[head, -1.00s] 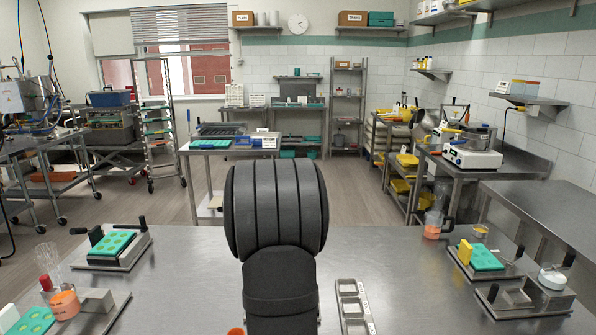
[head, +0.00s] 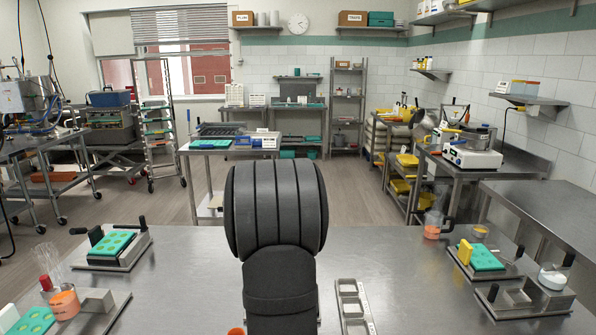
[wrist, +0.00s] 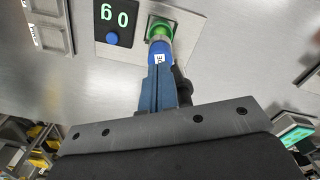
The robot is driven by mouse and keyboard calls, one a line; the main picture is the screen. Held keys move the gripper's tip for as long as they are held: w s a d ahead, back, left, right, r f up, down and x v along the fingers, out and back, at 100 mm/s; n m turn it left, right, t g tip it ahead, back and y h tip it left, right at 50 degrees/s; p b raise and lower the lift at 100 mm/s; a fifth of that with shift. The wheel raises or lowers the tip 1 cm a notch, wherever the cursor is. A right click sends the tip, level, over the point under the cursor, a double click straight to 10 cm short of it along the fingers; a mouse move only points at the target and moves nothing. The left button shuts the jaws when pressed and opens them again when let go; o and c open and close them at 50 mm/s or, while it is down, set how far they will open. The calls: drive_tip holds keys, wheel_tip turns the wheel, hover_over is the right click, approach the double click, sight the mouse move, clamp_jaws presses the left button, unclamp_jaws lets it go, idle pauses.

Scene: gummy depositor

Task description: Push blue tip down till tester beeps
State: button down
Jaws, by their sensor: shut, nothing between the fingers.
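In the wrist view, a blue tip (wrist: 160,52) with a small white label stands over a green round part (wrist: 160,27) on a metal plate. Beside it, a dark panel (wrist: 117,22) shows lit green digits and a blue knob (wrist: 112,38). My gripper (wrist: 159,72) is shut, and its fingertips are right at the blue tip, overlapping its near end in this view. I cannot tell whether they touch it. In the head view my own arm hides the gripper, the blue tip and the panel.
A grey compartment tray (head: 354,305) lies right of my arm. Green mould trays (head: 112,243) on metal stands sit at the left, with an orange-filled cup (head: 64,301) nearer. More stands, a green tray (head: 486,257) and a white cup (head: 552,276) are at the right.

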drive_tip(key=shift+f, duration=1.35)
drive_tip(key=shift+r, duration=3.55)
